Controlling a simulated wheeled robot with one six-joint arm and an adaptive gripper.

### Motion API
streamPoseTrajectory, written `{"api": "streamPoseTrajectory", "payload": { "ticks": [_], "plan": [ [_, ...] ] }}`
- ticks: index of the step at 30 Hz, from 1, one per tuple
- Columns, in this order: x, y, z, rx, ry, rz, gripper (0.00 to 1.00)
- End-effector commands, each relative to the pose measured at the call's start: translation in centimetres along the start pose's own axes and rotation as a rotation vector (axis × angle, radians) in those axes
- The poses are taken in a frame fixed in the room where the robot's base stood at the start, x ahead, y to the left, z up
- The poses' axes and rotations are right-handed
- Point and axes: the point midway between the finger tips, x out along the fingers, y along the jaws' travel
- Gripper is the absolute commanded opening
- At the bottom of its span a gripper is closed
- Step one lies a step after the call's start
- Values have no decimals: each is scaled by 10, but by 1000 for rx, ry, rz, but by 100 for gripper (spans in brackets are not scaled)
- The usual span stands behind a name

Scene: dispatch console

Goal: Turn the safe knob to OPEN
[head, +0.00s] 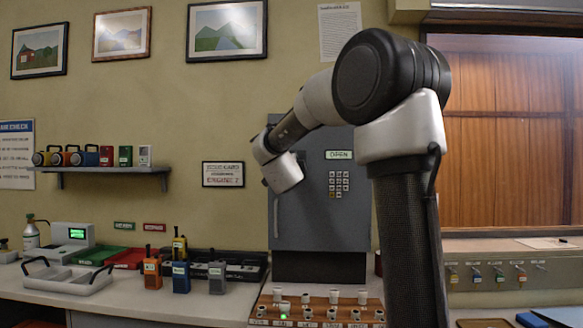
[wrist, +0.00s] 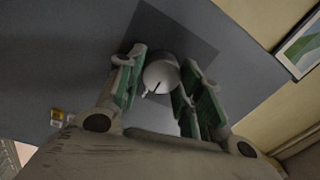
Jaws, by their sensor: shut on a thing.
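In the head view my arm hides both the knob and the fingers. I cannot tell which label the knob's mark points at.
A keypad (head: 339,184) is on the safe's right side. A wooden panel of switches (head: 318,301) lies below the safe. Several radios, including an orange one (head: 152,273), stand on the counter at left. A framed notice (head: 223,174) hangs left of the safe.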

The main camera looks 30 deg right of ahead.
Motion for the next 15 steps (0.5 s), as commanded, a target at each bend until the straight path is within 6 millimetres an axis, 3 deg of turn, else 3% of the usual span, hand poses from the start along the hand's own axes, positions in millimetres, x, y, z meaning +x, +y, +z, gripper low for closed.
{"api": "streamPoseTrajectory", "payload": {
  "ticks": [15],
  "plan": [
    [0,1,0,53,4,3,12]
  ]
}}
